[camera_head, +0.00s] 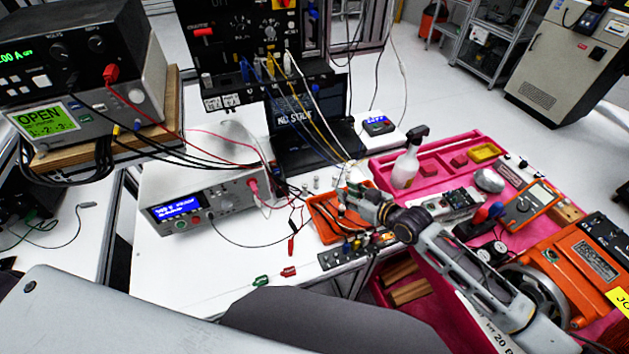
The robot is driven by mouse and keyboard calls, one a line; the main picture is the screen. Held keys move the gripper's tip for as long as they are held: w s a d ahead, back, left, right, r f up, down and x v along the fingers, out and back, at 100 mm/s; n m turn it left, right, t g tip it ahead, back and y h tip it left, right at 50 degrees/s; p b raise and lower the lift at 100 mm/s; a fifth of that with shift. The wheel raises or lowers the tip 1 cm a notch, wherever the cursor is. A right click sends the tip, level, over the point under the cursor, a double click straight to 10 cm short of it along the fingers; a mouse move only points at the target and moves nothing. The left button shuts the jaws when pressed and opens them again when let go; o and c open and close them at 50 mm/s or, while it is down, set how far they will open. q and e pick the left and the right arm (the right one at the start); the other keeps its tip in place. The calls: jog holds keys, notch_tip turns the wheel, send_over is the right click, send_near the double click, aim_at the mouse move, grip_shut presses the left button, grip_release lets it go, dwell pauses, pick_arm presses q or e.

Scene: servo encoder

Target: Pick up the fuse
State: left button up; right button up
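My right gripper (345,206) reaches in from the right and hangs over the orange tray (322,232) on the white table. Its fingers are small and dark against the tray, so I cannot tell whether they are open or shut. Small pale cylinders (316,182) stand on the table just behind the tray; they may be fuses, but they are too small to be sure. I cannot pick out a fuse inside the tray, which the gripper partly covers. My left gripper is not in view.
A grey bench instrument (205,200) with a blue display stands left of the tray, and a laptop (300,135) behind. A terminal strip (350,250) lies in front. Cables cross the table. A pink tool cart (430,158) with a spray bottle (408,160) is at right.

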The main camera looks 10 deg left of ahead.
aim_at(316, 182)
jog(key=shift+s+a, duration=0.1)
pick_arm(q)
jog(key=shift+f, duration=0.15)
pick_arm(e)
jog(key=shift+b+x, duration=1.75)
jog(key=shift+x, duration=0.75)
jog(key=shift+w+a+f+b, duration=0.3)
jog(key=shift+w+a+b, duration=0.15)
jog(key=shift+a+b, duration=0.1)
jog(key=shift+b+x, duration=0.75)
jog(key=shift+x, duration=0.2)
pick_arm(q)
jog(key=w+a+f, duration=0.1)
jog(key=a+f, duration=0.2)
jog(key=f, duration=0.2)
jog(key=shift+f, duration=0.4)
pick_arm(e)
jog(key=shift+w, duration=0.1)
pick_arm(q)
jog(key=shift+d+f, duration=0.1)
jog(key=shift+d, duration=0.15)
pick_arm(e)
jog(key=shift+a, duration=0.1)
jog(key=shift+a, duration=0.1)
